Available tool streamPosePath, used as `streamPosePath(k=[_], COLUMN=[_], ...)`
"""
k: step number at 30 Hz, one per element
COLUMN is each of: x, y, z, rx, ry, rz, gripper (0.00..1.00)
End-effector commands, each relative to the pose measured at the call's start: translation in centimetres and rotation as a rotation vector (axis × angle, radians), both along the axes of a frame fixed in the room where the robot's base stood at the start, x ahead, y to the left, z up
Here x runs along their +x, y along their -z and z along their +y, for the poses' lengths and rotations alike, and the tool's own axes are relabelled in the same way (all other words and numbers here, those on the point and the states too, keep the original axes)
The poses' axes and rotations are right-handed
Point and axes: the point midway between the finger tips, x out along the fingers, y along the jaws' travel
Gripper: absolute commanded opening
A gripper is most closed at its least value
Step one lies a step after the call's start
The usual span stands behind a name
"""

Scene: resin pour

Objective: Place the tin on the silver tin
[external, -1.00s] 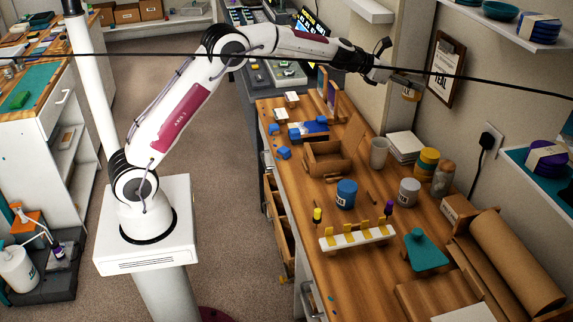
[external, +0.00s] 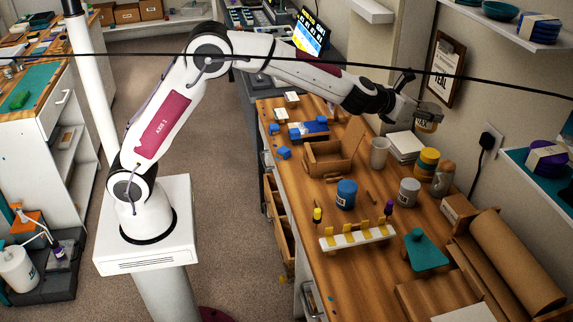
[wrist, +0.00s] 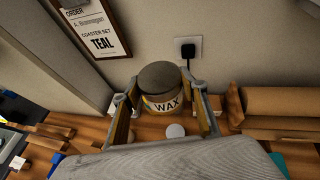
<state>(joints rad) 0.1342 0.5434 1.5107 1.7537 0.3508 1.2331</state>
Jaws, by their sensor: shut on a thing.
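My gripper (external: 416,114) is shut on a small tin (external: 428,124) with a dark grey-brown top, held in the air above the back of the bench near the wall. In the wrist view the tin (wrist: 160,90) sits between the two fingers of my gripper (wrist: 163,97), and its label reads "WAX".
A grey cup (external: 379,152), white stack (external: 404,146), yellow tin (external: 427,160) and brown-topped jar (external: 443,178) stand near the silver tin. A blue tin (external: 346,194) stands to its left, and a white rack (external: 357,236) in front. A clipboard (external: 447,72) hangs behind.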

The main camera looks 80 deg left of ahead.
Motion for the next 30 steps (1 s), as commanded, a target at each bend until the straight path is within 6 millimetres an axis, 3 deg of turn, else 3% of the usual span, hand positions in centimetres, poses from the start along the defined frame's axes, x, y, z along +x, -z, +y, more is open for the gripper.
streamPosePath(k=[10,24,30], x=[0.1,0.1,0.1], y=[3.0,9.8,10.9], z=[0.2,0.2,0.2], rx=[0.001,0.0,0.0], ry=[0.002,0.0,0.001], rz=[0.002,0.003,0.0], gripper=[0.16,0.16,0.16])
